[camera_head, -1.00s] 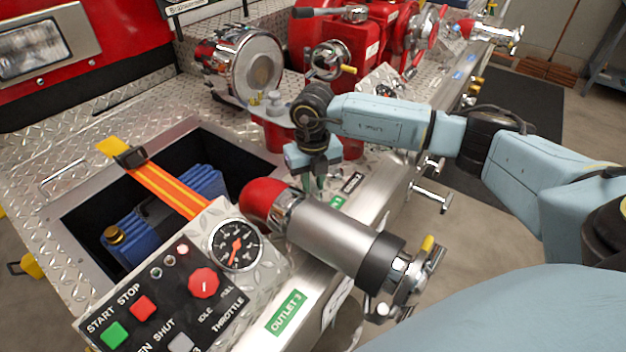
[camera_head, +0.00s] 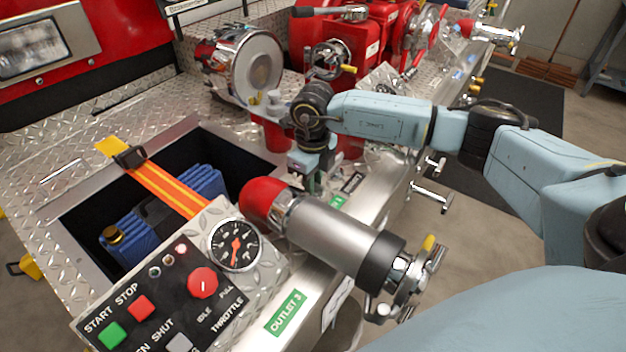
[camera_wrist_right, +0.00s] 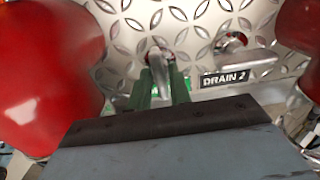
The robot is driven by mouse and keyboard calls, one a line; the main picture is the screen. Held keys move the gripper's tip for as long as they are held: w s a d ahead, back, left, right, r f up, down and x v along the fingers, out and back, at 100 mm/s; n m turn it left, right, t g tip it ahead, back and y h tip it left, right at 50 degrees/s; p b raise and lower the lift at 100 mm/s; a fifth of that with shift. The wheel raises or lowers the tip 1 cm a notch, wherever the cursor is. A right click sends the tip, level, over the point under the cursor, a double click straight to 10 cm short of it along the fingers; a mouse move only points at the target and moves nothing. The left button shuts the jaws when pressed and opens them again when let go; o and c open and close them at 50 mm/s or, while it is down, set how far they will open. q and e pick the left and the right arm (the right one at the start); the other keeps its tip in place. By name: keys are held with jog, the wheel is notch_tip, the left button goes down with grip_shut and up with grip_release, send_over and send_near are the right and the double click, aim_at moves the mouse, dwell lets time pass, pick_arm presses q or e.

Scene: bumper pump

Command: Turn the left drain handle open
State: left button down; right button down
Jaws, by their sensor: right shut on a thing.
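My right gripper (camera_head: 314,182) points down at the diamond-plate panel, between the red-capped outlet pipe and the red valve bodies. In the right wrist view its green fingers (camera_wrist_right: 160,92) are shut on a small metal handle (camera_wrist_right: 157,66), which I take as the left drain handle. The gripper hides most of this handle in the head view. A second metal drain handle (camera_wrist_right: 232,44) sits to the right, above a black DRAIN 2 label (camera_wrist_right: 226,78), apart from the fingers. My left gripper is not in view.
The outlet pipe (camera_head: 325,232) with its red cap lies close in front of the gripper. Red bodies flank the fingers in the wrist view. A control panel (camera_head: 170,300) and gauge (camera_head: 234,245) are at the lower left. An open well (camera_head: 75,225) holds blue hose.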

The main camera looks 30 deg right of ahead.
jog(key=shift+r, duration=0.1)
dwell(0.3)
jog(key=c, duration=1.5)
grip_release()
